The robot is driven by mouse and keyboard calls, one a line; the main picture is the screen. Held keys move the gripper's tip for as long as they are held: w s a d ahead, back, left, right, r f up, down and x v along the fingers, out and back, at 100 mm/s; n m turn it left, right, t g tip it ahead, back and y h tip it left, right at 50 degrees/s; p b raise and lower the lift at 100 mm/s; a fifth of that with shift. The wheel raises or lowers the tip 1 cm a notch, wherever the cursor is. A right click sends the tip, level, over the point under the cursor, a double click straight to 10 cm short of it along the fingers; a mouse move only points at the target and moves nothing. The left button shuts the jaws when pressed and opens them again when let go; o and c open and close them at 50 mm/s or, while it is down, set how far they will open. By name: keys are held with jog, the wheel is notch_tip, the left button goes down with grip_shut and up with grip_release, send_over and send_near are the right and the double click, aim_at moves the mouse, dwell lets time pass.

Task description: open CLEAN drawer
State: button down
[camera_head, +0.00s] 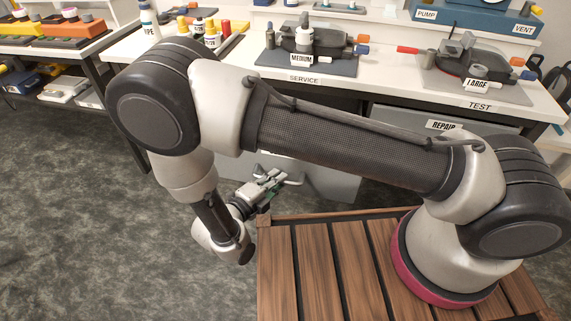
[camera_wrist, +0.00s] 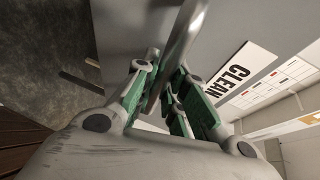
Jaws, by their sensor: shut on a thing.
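My gripper (camera_head: 266,185) is low under the front of the bench, beside my arm's bend. In the wrist view, its green-padded fingers (camera_wrist: 166,90) are shut on a curved metal handle (camera_wrist: 184,42). The handle also shows in the head view (camera_head: 293,181), just right of the fingers. A white label reading CLEAN (camera_wrist: 238,76) is on the grey drawer front (camera_wrist: 235,25) beside the handle. In the head view a grey drawer face (camera_head: 335,184) shows behind the gripper, partly hidden by my arm. I cannot tell how far the drawer stands out.
A REPAIR label (camera_head: 441,125) is under the bench at right. Grey carpet (camera_head: 90,220) to the left is clear. A printed card (camera_wrist: 275,82) lies beyond the CLEAN label.

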jog(key=s+a, duration=0.2)
jog(key=s, duration=0.4)
jog(key=shift+s, duration=0.35)
jog(key=shift+a, duration=0.1)
jog(key=c, duration=1.5)
grip_release()
jog(key=shift+o, duration=0.2)
jog(key=shift+a, duration=0.1)
jog(key=v, duration=1.2)
